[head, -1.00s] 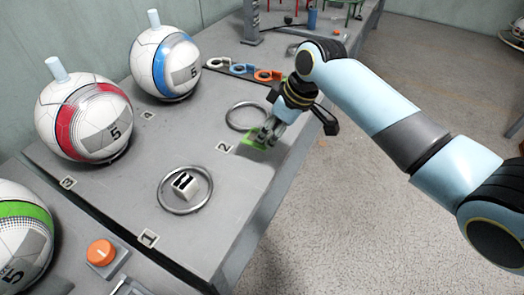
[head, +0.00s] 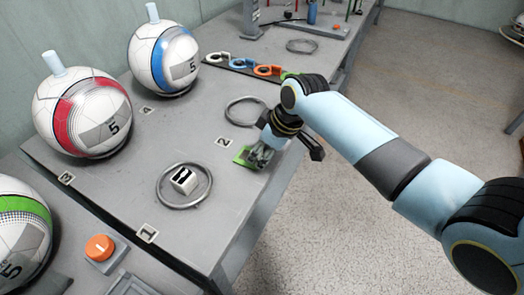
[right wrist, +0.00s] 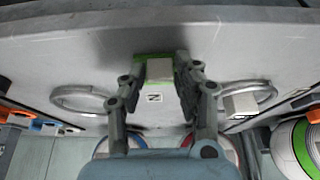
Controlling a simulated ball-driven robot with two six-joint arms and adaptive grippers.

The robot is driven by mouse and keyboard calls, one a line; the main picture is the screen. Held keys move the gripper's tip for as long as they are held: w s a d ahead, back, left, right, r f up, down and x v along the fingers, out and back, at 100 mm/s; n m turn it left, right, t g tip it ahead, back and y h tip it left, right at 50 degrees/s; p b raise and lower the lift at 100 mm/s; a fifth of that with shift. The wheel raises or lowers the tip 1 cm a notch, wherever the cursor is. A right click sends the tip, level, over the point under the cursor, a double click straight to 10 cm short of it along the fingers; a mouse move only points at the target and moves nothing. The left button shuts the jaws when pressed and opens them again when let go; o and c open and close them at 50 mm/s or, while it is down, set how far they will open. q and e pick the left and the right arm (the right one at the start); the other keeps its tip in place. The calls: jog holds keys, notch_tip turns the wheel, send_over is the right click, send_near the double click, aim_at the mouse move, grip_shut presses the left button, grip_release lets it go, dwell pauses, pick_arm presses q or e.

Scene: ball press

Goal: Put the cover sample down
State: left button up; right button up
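The cover sample (head: 243,155) is a small green piece with a pale grey block on it, near the right edge of the table in the head view. In the right wrist view the sample (right wrist: 157,70) sits between my fingertips. My right gripper (head: 260,156) is shut on it, with a finger against each side of the block. The sample is low, at or just above the tabletop; I cannot tell if it touches. The fingers partly hide it. My left gripper is not in view.
A metal ring (head: 246,112) lies by label 2, and another ring (head: 165,195) surrounds a white block (head: 184,180) by label 1. Red (head: 80,118) and blue (head: 163,58) banded balls stand left. An orange button (head: 100,247) is at the front. Bare tabletop lies around the sample.

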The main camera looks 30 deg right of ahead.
jog(key=o, duration=0.3)
jog(key=shift+r, duration=0.15)
jog(key=p+v, duration=0.2)
jog(key=v, duration=1)
jog(key=shift+s, duration=0.1)
